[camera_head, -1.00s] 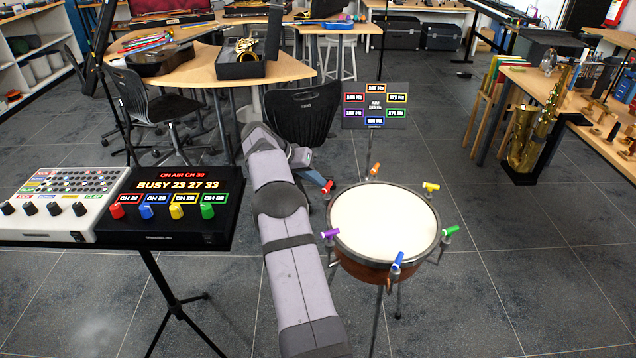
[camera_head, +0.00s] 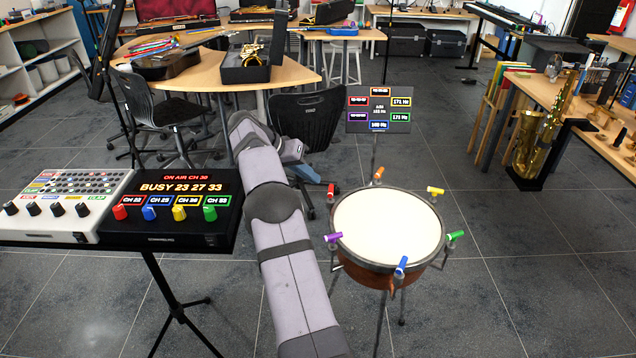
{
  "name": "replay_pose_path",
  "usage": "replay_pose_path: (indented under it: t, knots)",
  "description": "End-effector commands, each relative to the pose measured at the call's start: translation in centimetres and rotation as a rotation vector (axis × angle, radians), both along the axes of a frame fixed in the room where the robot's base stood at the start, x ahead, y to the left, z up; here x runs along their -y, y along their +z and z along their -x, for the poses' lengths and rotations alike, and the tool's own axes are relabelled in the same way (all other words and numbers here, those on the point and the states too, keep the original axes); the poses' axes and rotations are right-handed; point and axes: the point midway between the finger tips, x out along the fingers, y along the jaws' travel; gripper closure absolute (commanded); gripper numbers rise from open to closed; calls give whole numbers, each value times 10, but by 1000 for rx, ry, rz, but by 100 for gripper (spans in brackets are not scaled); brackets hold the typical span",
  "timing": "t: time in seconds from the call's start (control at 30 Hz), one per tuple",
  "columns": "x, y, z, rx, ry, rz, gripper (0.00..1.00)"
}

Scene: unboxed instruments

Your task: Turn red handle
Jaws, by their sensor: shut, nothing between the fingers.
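The red handle (camera_head: 331,190) is a small peg on the left rim of the round drum (camera_head: 342,258), whose head is white. It looks close to upright in the picture. Other rim handles are orange (camera_head: 379,174), yellow (camera_head: 436,190), green (camera_head: 455,236), blue (camera_head: 401,265) and purple (camera_head: 333,237). My arm rises from the bottom centre and bends at its far end. My gripper (camera_head: 309,211) is small and dark there, pointing down just left of the red handle. It looks shut and apart from the handle, with a small gap between them.
A sign (camera_head: 379,109) with coloured Hz labels stands behind the drum. A black box (camera_head: 190,238) with coloured knobs, one red (camera_head: 120,212), and a white mixer (camera_head: 70,232) stand left. A black chair (camera_head: 305,115) is behind my arm. Floor right of the drum is clear.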

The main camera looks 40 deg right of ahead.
Motion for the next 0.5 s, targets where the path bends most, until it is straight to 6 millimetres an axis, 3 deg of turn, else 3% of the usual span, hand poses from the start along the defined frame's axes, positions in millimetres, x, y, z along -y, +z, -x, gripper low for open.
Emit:
replay_pose_path:
  t: [0.23, 0.4, 0.5]
  knots:
    - [-10, 12, -6, 6, 7, 2, 100]
    - [-9, 12, -4, -28, 33, 7, 59]
    - [-6, 9, 2, -117, 106, 15, 58]
